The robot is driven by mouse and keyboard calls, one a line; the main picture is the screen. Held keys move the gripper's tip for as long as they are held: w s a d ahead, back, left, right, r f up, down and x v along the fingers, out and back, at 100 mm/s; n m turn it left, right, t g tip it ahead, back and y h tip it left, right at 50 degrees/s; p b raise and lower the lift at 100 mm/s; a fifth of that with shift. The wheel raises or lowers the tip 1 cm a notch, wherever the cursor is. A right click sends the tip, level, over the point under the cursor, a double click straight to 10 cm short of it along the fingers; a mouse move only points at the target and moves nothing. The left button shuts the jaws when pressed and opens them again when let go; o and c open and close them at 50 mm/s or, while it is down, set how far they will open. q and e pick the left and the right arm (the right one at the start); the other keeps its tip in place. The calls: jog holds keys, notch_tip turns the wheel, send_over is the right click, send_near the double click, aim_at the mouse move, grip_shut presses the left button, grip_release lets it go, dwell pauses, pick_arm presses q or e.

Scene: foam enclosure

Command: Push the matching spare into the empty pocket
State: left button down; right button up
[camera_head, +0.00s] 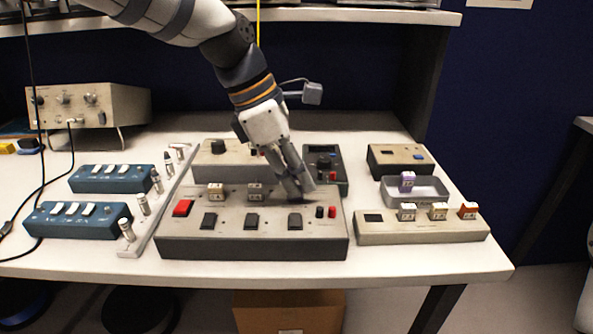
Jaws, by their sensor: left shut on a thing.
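A wide grey panel (250,247) stands at the middle front of the table. Two small blocks, one tan-topped (216,191) and one greyish (255,191), sit along its back row. My left gripper (298,196) points down at the right end of that row. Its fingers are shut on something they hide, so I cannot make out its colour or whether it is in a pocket. A low grey holder (380,233) at the right carries a white-grey spare (407,212), a yellow spare (438,211) and a red spare (468,210). My right gripper is out of view.
A grey tray (432,190) holds a purple block (407,181). Behind are a beige box (397,158), a dark meter (325,165) and a grey box (222,171). Blue switch boxes (78,221) and a rail with pegs (160,220) stand left. The front right table is clear.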

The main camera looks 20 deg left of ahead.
pick_arm(q)
jog(key=shift+f, duration=0.3)
jog(key=c, duration=1.6)
grip_release()
jog(key=v, duration=1.2)
